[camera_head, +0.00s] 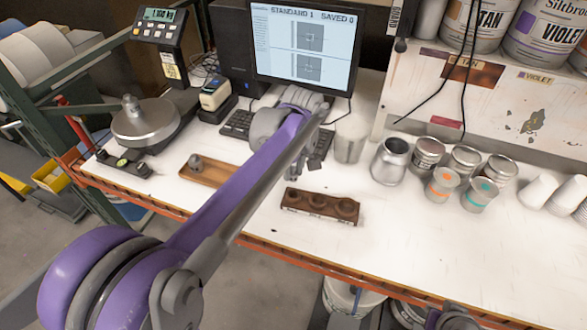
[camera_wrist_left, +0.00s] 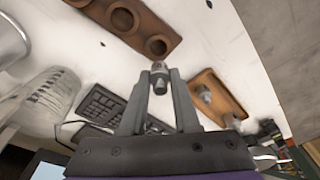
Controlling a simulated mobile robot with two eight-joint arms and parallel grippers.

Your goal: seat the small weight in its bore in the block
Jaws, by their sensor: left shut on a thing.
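My left gripper (camera_head: 304,160) hangs over the table behind the block, beyond its upper edge in the head view. In the left wrist view its fingers (camera_wrist_left: 160,76) are shut on the small weight (camera_wrist_left: 159,68), a small grey metal cylinder. The arm and fingers hide the weight in the head view. The brown block (camera_head: 318,214) lies on the white table, with several round bores in its top. In the left wrist view the block (camera_wrist_left: 141,32) is at the top, apart from the weight, and the bores visible there look empty.
A wooden tray (camera_head: 222,182) left of the block holds another grey weight (camera_head: 196,163). A scale (camera_head: 145,123) stands at the left. A keyboard (camera_head: 238,124) and metal cup (camera_head: 350,142) are behind; cans and a jar (camera_head: 391,161) stand right. Table in front of the jar is clear.

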